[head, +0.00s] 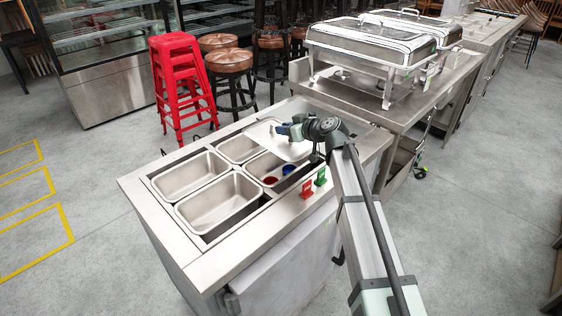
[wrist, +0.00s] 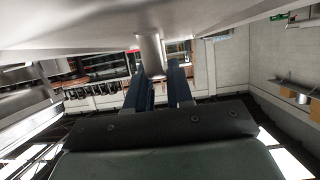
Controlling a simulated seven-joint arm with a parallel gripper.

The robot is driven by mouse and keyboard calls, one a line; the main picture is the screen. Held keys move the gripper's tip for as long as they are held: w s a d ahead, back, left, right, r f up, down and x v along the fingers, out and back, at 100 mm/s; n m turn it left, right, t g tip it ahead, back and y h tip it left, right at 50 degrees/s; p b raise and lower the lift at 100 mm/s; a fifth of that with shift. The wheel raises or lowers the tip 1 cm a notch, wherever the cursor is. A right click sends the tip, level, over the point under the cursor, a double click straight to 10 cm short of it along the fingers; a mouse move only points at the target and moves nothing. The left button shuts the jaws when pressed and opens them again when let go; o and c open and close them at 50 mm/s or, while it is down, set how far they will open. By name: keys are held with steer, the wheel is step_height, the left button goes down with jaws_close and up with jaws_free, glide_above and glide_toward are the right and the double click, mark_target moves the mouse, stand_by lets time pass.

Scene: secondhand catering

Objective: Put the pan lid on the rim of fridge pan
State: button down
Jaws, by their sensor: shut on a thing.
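The pan lid (head: 270,143) is a flat, pale metal plate, seen in the head view above the back right part of the refrigerated counter. My gripper (head: 286,130) is shut on the lid's knob; in the wrist view the short round knob (wrist: 150,54) sits between my two dark fingers, with the broad lid plate (wrist: 75,27) behind it. A steel fridge pan (head: 254,174) lies under and in front of the lid, with red and blue round things inside. The lid hides part of it. I cannot tell whether the lid touches any rim.
Three other open steel pans (head: 218,205) fill the counter's wells. A red sign (head: 304,187) and a green sign (head: 320,177) stand on the counter's front edge. A steel table with chafing dishes (head: 370,42) stands at the back right. Red stools (head: 180,75) stand behind.

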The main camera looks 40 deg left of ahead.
step_height(320, 180, down, 10)
steer(key=c, duration=1)
jaws_free()
steer(key=v, duration=1.2)
steer(key=shift+w, duration=0.1)
